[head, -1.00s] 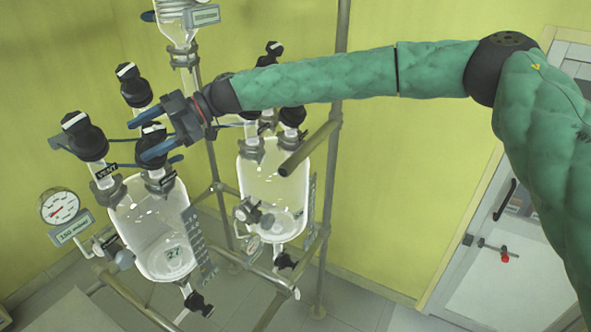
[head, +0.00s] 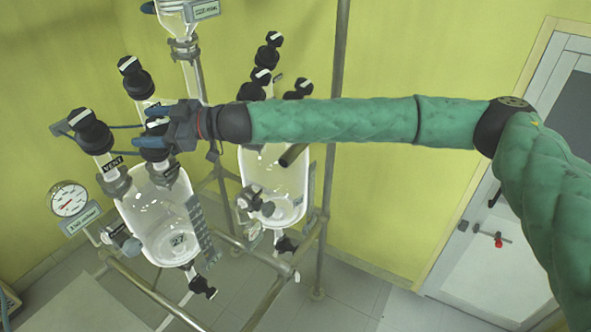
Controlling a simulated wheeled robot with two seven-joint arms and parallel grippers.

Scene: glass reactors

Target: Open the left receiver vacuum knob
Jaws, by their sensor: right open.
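The left receiver (head: 160,215) is a clear glass vessel marked 27 in the left part of the head view. Several black knobs stand on its top. One knob (head: 92,132), on a neck labelled VENT, has a white stripe. Another black knob (head: 155,155), whose label I cannot read, is at my right gripper (head: 149,127). The right gripper comes in from the right with its blue fingers apart, and the white-striped top of that knob shows between them. I cannot tell whether the fingers touch it. The left gripper is not in view.
A second glass receiver (head: 275,190) stands to the right with its own black knobs (head: 268,58). A round gauge (head: 69,199) is at the left. Metal frame pipes (head: 333,120) surround the vessels. A door (head: 500,220) is at the far right.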

